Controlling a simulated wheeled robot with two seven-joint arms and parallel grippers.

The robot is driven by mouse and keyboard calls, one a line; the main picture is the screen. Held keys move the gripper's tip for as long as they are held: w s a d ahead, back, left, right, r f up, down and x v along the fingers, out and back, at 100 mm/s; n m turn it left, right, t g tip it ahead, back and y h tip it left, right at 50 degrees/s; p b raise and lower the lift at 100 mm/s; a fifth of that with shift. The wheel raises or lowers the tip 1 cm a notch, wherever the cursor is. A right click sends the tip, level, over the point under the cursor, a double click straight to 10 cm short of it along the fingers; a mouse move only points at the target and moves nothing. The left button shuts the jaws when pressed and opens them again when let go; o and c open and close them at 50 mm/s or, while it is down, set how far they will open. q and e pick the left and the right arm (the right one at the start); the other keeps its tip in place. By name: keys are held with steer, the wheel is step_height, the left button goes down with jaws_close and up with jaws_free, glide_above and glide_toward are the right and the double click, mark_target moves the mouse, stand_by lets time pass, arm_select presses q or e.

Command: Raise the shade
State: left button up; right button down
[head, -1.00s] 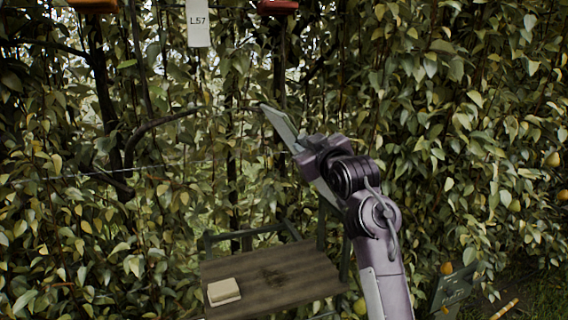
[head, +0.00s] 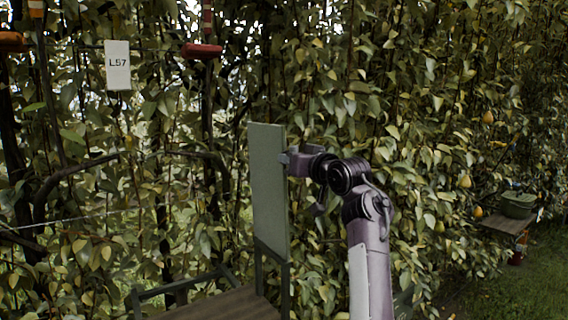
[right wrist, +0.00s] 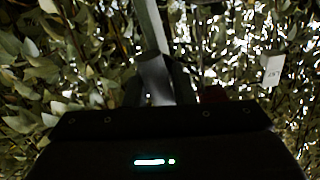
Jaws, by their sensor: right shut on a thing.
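The shade is a flat grey-green panel (head: 268,185) standing upright at the back of a wooden table (head: 225,305), on a dark green frame (head: 272,268). My right gripper (head: 286,160) is shut on the panel's right edge, in its upper half. In the right wrist view the shade shows edge-on as a pale strip (right wrist: 151,25) running up from between the fingers of my right gripper (right wrist: 165,78). That view is dark, so the exact grip is hard to see. My left gripper is not in view.
A leafy pear hedge (head: 400,100) stands close behind the shade. A white tag marked L57 (head: 118,65) and a red-orange hanging piece (head: 203,51) are at upper left. A green container (head: 517,205) rests on a small bench at right, above open grass (head: 500,290).

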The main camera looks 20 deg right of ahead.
steer(key=shift+f, duration=0.2)
steer(key=c, duration=1.3)
jaws_free()
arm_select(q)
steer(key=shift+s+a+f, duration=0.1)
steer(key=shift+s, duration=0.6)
arm_select(e)
steer(key=shift+o, duration=0.2)
steer(key=shift+a+r, duration=0.1)
steer(key=shift+s, duration=0.15)
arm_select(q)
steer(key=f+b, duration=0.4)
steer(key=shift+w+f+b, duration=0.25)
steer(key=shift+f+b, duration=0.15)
arm_select(e)
steer(key=v, duration=0.7)
steer(key=shift+s, duration=0.2)
